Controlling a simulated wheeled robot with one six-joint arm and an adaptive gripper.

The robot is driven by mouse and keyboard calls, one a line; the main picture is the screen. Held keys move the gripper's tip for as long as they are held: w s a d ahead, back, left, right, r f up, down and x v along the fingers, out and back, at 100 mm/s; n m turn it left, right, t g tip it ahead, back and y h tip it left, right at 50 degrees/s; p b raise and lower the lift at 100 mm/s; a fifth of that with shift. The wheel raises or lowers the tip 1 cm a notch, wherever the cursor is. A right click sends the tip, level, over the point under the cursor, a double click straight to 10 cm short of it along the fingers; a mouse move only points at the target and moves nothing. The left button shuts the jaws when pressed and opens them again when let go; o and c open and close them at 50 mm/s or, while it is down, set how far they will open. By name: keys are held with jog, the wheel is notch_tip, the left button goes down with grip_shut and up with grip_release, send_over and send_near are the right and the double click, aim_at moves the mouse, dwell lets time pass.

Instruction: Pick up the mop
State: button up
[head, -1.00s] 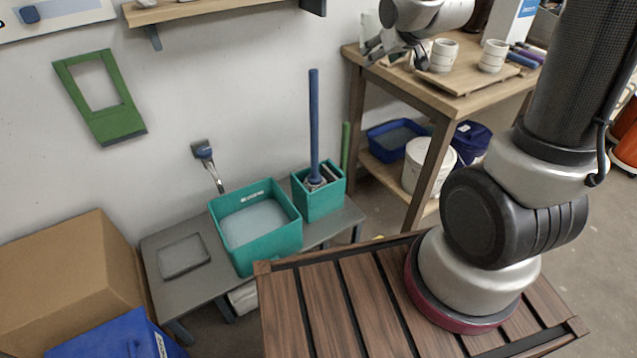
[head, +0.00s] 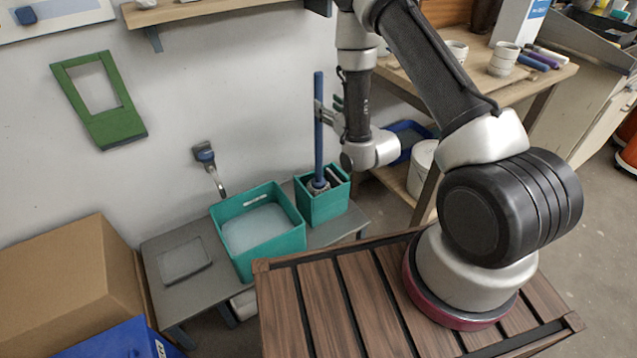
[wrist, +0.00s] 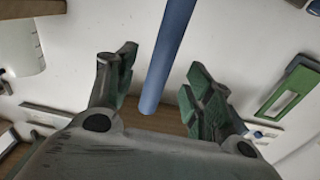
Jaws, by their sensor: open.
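The mop stands upright, its blue handle (head: 319,135) rising from a small teal bucket (head: 318,207) on the low grey bench. A gap shows on both sides; whether anything touches is unclear.
A larger teal tub (head: 299,243) of pale liquid stands left of the mop bucket. A brush (head: 205,158) hangs on the wall behind. A wooden table (head: 545,78) with white cups stands at the right. A wall shelf (head: 220,9) is above left.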

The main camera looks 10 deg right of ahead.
aim_at(321, 99)
jog(key=x, duration=0.5)
jog(key=shift+w+a+r, duration=0.2)
jog(key=shift+w+r, duration=0.05)
jog(key=shift+c, duration=0.3)
grip_shut()
jog(key=shift+r, duration=0.1)
notch_tip(321, 99, up, 18)
jog(key=shift+f, duration=0.1)
jog(key=c, duration=0.6)
grip_release()
grip_shut()
